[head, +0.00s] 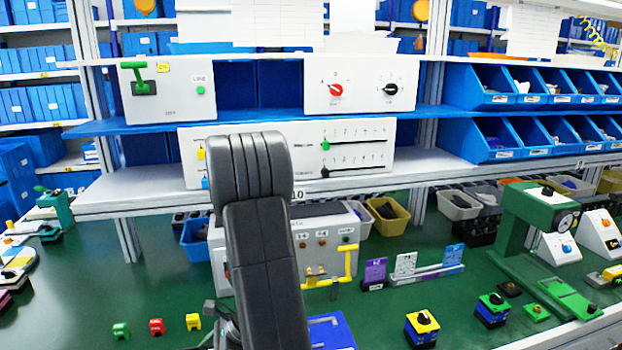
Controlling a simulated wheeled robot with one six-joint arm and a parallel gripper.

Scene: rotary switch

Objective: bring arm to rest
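My arm (265,260) rises from the bottom edge at the middle of the head view, its dark upper end in front of the lower panel of the shelf. No gripper fingers show; my gripper is out of the frame or hidden behind the arm. A white panel (361,72) on the upper shelf carries a red rotary knob (335,90) and a black rotary knob (390,89). Nothing of mine is seen touching these knobs.
A slider panel (375,150) and a grey box with a yellow handle (345,270) are close to my arm. Small coloured blocks (157,327) and switch boxes (421,327) stand on the green bench. A green press (530,220) stands at right.

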